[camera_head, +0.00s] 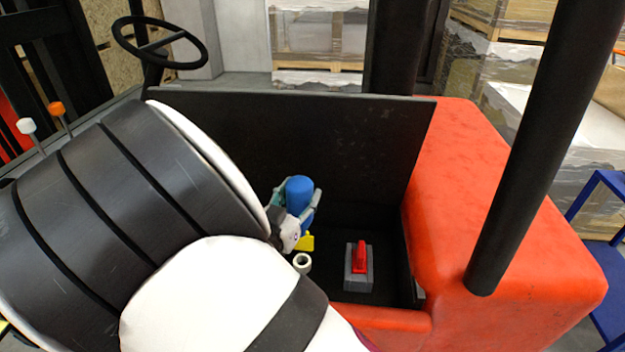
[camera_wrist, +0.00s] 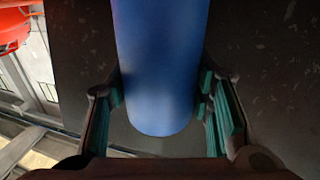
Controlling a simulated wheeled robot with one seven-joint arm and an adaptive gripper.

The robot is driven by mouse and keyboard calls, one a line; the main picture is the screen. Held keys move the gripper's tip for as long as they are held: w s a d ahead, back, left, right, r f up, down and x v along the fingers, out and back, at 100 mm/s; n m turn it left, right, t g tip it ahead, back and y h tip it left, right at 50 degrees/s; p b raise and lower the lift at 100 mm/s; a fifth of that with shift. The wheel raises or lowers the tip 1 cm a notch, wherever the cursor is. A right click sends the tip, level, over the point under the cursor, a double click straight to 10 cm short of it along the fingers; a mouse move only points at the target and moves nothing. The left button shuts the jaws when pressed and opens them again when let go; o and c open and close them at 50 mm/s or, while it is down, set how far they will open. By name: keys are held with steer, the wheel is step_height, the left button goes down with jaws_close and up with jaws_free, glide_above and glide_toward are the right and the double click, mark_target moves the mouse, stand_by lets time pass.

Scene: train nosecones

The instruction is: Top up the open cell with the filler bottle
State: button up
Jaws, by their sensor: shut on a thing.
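The filler bottle (camera_head: 299,190), a blue cylinder, is held by my gripper (camera_head: 291,198) inside the truck's dark compartment. It looks roughly upright in the head view. In the wrist view the blue bottle (camera_wrist: 160,70) fills the space between the teal-padded fingers of my gripper (camera_wrist: 162,92). A small white open ring (camera_head: 302,262) sits below and in front of the bottle, apart from it; it may be the open cell's mouth. A small yellow piece (camera_head: 305,242) shows just under the bottle; whether they touch is unclear. My arm hides much of the compartment's left side.
A grey block with a red handle (camera_head: 358,266) stands right of the ring. The dark upright panel (camera_head: 340,135) rises behind the bottle. The red bodywork (camera_head: 480,200) and a black post (camera_head: 545,150) bound the right side. A steering wheel (camera_head: 160,45) stands back left.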

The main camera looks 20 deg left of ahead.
mark_target(294, 193)
steer(key=shift+f+b, duration=1.3)
steer(key=shift+f, duration=4.7)
steer(key=shift+s+d+f, duration=0.1)
steer(key=shift+f, duration=0.1)
steer(key=shift+r+p, duration=4.5)
steer(key=shift+r, duration=3.25)
